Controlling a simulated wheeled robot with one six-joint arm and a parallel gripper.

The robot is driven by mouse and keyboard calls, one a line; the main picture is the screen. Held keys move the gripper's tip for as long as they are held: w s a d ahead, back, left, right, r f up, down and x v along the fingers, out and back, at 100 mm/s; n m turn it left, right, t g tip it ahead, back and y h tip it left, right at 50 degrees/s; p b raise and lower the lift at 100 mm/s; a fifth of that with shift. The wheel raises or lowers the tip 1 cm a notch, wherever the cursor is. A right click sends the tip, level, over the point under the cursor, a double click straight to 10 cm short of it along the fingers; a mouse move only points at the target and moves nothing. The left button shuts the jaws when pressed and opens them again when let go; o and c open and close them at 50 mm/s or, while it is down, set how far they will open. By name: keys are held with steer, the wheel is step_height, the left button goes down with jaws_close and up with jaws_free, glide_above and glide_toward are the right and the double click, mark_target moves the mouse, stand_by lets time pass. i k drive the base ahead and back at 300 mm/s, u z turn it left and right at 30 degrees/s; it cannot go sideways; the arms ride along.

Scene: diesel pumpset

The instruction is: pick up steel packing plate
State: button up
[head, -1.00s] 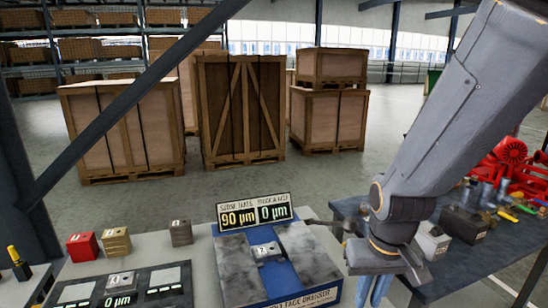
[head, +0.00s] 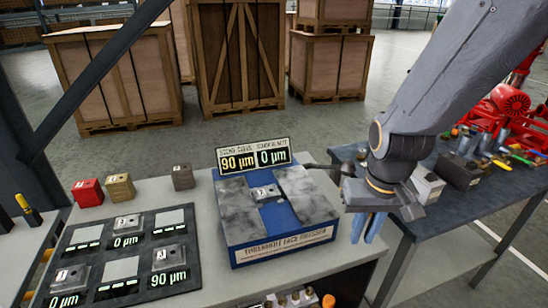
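Small grey metal plates with number tags lie on a dark tray (head: 192,287) at the lower left: one at the back left (head: 127,223), one at the front left (head: 70,277) and one at the right (head: 168,257). Another grey plate tagged 2 (head: 264,192) sits on the blue middle strip of the face dresser (head: 285,238). I cannot tell which of them the task means. My gripper (head: 368,229) points down to the right of the dresser, apart from every plate. Its two blue fingers show a narrow gap with nothing between them.
A red block (head: 87,192), a tan block (head: 120,187) and a grey-brown block (head: 183,176) stand at the bench's back left. A sign (head: 254,156) reading 90 µm and 0 µm stands behind the dresser. A dark table (head: 450,205) with several parts is at right.

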mark_target(269, 194)
steer(key=z, duration=0.05)
steer(key=k, duration=1.1)
steer(key=u, duration=1.05)
steer(key=i, duration=1.2)
steer(key=z, duration=0.55)
steer(key=i, duration=0.35)
steer(key=z, duration=0.45)
